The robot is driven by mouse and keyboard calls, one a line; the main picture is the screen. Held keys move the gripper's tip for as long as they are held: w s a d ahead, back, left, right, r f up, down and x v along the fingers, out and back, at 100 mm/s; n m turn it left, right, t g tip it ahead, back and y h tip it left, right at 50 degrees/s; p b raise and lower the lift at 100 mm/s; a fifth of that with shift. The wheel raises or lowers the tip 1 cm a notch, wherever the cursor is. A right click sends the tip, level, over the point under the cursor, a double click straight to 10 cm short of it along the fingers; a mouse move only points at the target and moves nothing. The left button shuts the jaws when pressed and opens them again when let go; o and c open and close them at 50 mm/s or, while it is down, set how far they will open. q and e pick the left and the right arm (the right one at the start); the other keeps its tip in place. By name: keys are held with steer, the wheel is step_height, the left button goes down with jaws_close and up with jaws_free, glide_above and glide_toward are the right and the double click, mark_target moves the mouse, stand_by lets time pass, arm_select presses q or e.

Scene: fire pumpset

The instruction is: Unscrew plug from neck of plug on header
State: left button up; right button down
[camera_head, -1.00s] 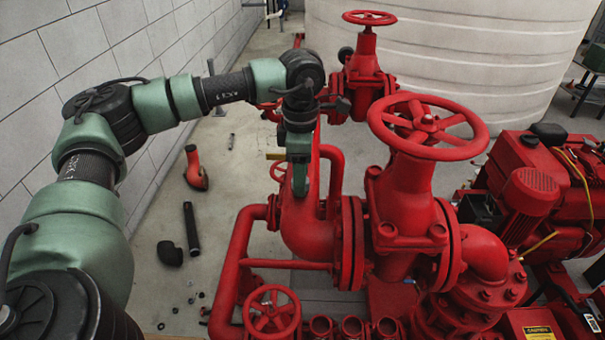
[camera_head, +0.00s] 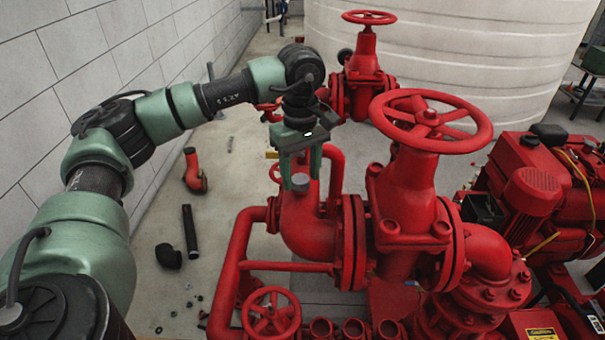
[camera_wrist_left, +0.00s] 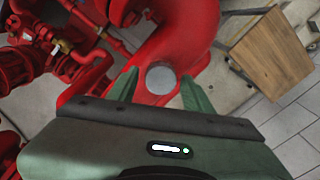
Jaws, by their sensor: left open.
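The plug is a small grey round cap (camera_head: 300,182) on top of the red header pipe (camera_head: 303,225), in the head view. In the left wrist view the plug (camera_wrist_left: 161,78) shows as a grey disc on the red pipe. My left gripper (camera_head: 301,172) is open above it, with its green fingers pointing down. In the wrist view the fingertips stand to the left and right of the disc, with gaps on both sides. I cannot tell how far above the plug they are. The neck under the plug is hardly visible. My right gripper is not in view.
A large red handwheel valve (camera_head: 428,120) stands right of the header, and a smaller one (camera_head: 368,60) stands behind. A thin red pipe (camera_head: 336,180) rises close beside the gripper.

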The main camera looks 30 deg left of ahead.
arm_select(q)
steer(key=shift+m, duration=1.2)
steer(key=m, duration=0.3)
steer(key=shift+b, duration=0.35)
steer(key=m, duration=0.6)
steer(key=shift+b, duration=0.3)
jaws_close()
steer(key=n, duration=0.4)
steer(key=shift+n, duration=0.3)
steer(key=shift+n, duration=0.3)
steer(key=n, duration=0.4)
